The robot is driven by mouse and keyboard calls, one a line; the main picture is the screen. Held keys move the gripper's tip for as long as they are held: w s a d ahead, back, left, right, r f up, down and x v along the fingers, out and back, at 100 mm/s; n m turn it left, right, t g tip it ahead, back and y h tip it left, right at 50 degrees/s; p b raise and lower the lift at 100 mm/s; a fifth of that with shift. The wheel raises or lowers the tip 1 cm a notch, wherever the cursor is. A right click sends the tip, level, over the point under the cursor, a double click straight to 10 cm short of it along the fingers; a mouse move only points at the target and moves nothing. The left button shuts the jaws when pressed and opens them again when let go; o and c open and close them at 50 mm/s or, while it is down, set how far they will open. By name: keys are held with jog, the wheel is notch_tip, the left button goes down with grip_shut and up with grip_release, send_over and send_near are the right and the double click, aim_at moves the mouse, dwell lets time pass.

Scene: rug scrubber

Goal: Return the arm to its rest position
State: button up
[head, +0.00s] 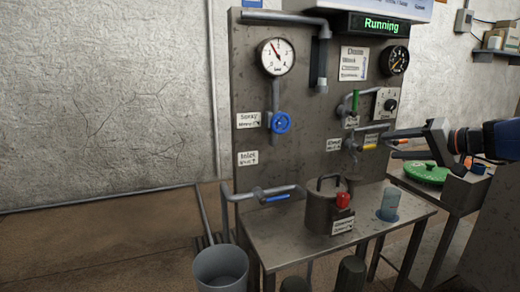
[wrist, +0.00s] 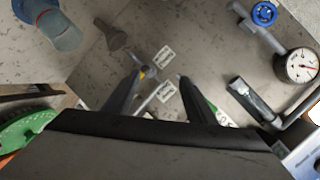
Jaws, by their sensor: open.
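My gripper (head: 390,144) reaches in from the right of the head view, in front of the grey panel (head: 300,100). Its two fingers are apart, with nothing held between them. The fingertips point at the small valve with the yellow handle (head: 370,147); I cannot tell whether they touch it. In the wrist view my gripper (wrist: 159,76) is open, with the yellow handle (wrist: 143,74) by the left fingertip and white labels (wrist: 163,57) ahead. A green valve handle (head: 355,101) stands upright just above the yellow one.
A green disc (head: 425,173) lies on the right-hand stand under my arm. A bucket (head: 221,268) stands front left. A lit sign reads "Running" (head: 381,24).

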jog(key=s+a+f+n+g+h, duration=0.25)
jog(key=s+a+f+g, duration=0.35)
jog(key=s+a+f, duration=0.9)
jog(key=s+d+f+n+h, duration=0.1)
jog(key=s+f, duration=0.3)
jog(key=s, duration=0.4)
jog(key=s+d+f+n+g+h, duration=0.1)
jog(key=s+d+f+h, duration=0.1)
jog(key=s+f+h, duration=0.2)
jog(key=s, duration=0.3)
jog(key=shift+s+f, duration=0.3)
jog(key=shift+s, duration=0.1)
jog(key=shift+o, duration=0.2)
jog(key=shift+r+n, duration=0.1)
jog(key=shift+n, duration=0.15)
